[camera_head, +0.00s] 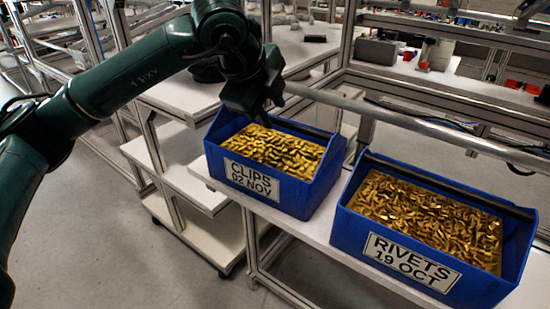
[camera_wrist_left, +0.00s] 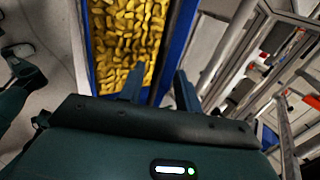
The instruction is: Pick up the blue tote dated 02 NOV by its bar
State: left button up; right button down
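The blue tote dated 02 NOV (camera_head: 312,192) stands on the white shelf, full of gold clips, with a white label reading CLIPS on its front. Its dark bar (camera_head: 310,130) runs along the back top edge, and my left gripper covers the bar's left end. My left gripper (camera_head: 264,118) points down over the back left part of this tote. In the left wrist view its two fingers (camera_wrist_left: 160,88) are apart with nothing seen held, and the tote's blue wall (camera_wrist_left: 182,30) and clips lie beyond them. Contact with the bar cannot be told. My right gripper is in neither view.
A second blue tote (camera_head: 340,232), labelled RIVETS 19 OCT, stands close on the right with a narrow gap. Both are on a white shelf (camera_head: 318,235). A metal rail (camera_head: 420,128) runs behind them. A white tiered cart (camera_head: 185,190) is at the left.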

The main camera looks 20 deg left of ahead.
aim_at(274, 119)
pick_arm(q)
jog(key=x, duration=0.2)
jog(key=a+p+x, duration=0.1)
jog(key=x, duration=0.1)
jog(key=shift+w+f, duration=0.2)
jog(key=shift+w, duration=0.05)
jog(key=shift+w+d+f, duration=0.15)
jog(key=shift+w+f, duration=0.05)
jog(key=shift+f, duration=0.15)
grip_shut()
jog(key=shift+r, duration=0.1)
dwell(0.8)
